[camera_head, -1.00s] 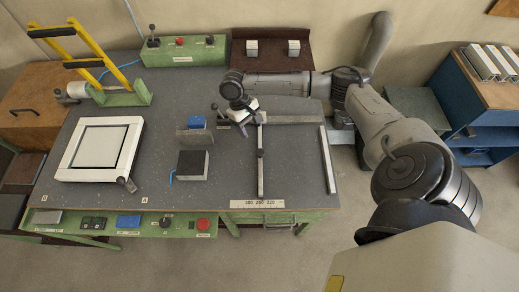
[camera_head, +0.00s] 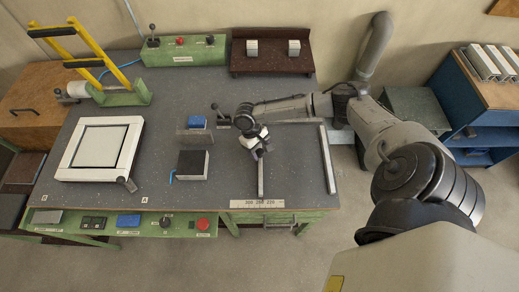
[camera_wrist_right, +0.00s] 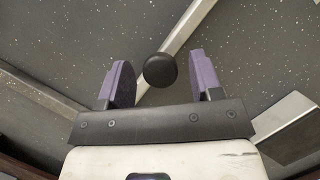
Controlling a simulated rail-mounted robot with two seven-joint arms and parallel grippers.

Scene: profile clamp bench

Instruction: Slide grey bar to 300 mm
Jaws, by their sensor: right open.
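The grey bar (camera_head: 261,181) lies front to back on the dark bench top. Its front end is just behind the middle of the white number scale (camera_head: 257,204), right of the 300 mark; its back part is hidden by my right arm. In the right wrist view the bar (camera_wrist_right: 190,27) runs diagonally, with a round black knob (camera_wrist_right: 160,70) on it. My right gripper (camera_head: 257,154) is over the bar. Its purple fingers (camera_wrist_right: 158,80) are open, one on each side of the knob, with visible gaps. My left gripper is not in view.
A second light rail (camera_head: 328,160) lies on the right. A black-topped block (camera_head: 193,164), a blue block (camera_head: 197,122) and a grey upright plate (camera_head: 195,137) stand left of the bar. A white frame (camera_head: 100,150) is further left.

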